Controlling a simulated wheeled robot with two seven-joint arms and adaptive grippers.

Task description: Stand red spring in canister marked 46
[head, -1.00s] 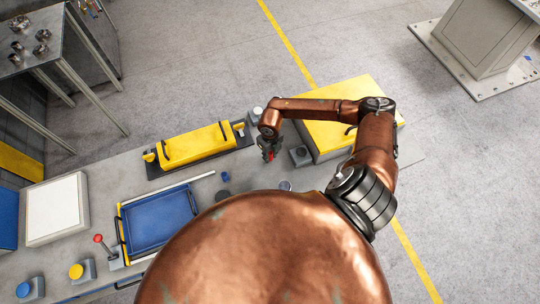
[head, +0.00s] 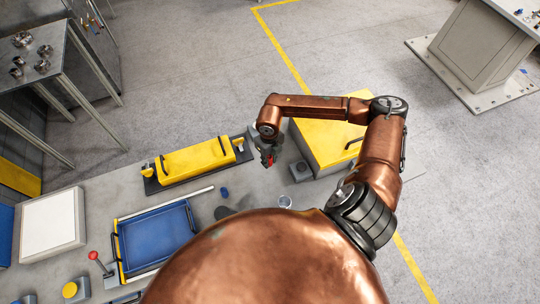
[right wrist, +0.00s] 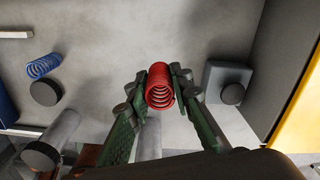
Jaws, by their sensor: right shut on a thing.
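My right gripper (head: 268,160) is shut on the red spring (right wrist: 160,86), which sits between its fingertips in the right wrist view. The spring is held above the grey worktop, and only a small red spot of it shows in the head view. A small pale round canister (head: 285,201) stands on the worktop just below and right of the gripper in the head view. I cannot read a number on it. A grey cylinder with a dark end (right wrist: 62,130) shows at lower left in the right wrist view. My left gripper is not in view.
A blue spring (right wrist: 43,66) lies left of the gripper, by a black round piece (right wrist: 45,92). A grey block with a knob (right wrist: 226,82) is close on the right.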

